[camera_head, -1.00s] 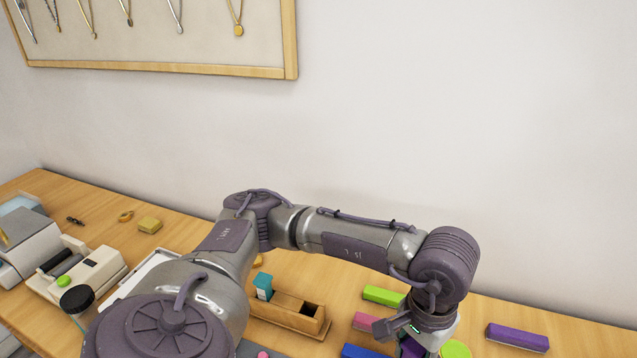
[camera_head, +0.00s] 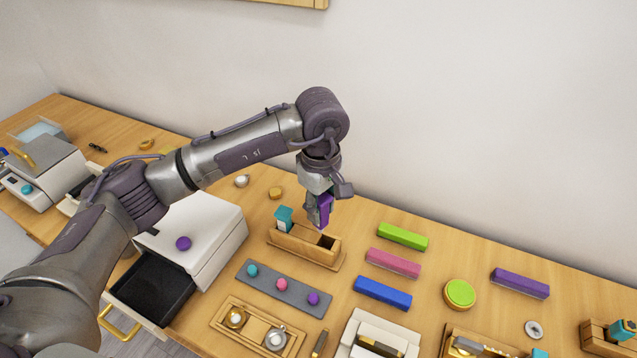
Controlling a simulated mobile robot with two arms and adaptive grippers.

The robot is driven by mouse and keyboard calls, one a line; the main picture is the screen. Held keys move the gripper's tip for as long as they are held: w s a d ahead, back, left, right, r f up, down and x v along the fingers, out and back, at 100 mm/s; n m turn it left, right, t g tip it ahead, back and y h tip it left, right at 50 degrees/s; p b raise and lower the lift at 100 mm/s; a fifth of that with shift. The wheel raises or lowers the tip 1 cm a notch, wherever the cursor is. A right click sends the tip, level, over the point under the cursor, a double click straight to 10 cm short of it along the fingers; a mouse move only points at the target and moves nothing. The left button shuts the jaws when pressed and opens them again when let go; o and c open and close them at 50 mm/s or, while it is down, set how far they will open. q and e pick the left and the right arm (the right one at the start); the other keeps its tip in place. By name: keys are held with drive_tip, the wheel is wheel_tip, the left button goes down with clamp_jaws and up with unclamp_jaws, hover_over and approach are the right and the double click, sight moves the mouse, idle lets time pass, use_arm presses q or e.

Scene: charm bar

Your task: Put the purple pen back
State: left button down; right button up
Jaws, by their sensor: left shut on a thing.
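My left gripper (camera_head: 318,212) is shut on the purple pen (camera_head: 324,209), a short, blocky purple piece held upright. The gripper hides part of it. It hangs over the right part of the wooden holder (camera_head: 290,251), near a dark open slot; I cannot tell whether its lower end touches the holder. A teal piece (camera_head: 284,219) stands in the holder's left end. My right gripper is out of view.
Green (camera_head: 403,236), pink (camera_head: 393,263) and blue (camera_head: 383,292) blocks lie right of the holder, a purple block (camera_head: 520,283) farther right. A grey strip (camera_head: 262,283) with coloured knobs lies in front. A white box (camera_head: 205,235) with a black drawer (camera_head: 150,287) stands left.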

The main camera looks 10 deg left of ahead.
use_arm(q)
drive_tip(key=w+f+n+b, duration=0.1)
drive_tip(key=w+d+f+n+b, duration=0.1)
drive_tip(key=w+n+b, duration=0.1)
drive_tip(key=shift+w+n, duration=0.1)
drive_tip(key=shift+n, duration=0.2)
drive_tip(key=s+f+b, duration=0.1)
drive_tip(key=f+b, duration=0.1)
drive_tip(key=shift+s+a+f+b, duration=0.1)
drive_tip(key=shift+s+f+b, duration=0.05)
drive_tip(key=shift+b, duration=0.15)
drive_tip(key=shift+w+f+b, duration=0.25)
drive_tip(key=shift+f+b, duration=0.05)
drive_tip(key=shift+f, duration=0.15)
drive_tip(key=shift+w, duration=0.25)
drive_tip(key=shift+a, duration=0.1)
drive_tip(key=shift+s+f+b, duration=0.15)
drive_tip(key=shift+s+b, duration=0.1)
drive_tip(key=shift+b, duration=0.1)
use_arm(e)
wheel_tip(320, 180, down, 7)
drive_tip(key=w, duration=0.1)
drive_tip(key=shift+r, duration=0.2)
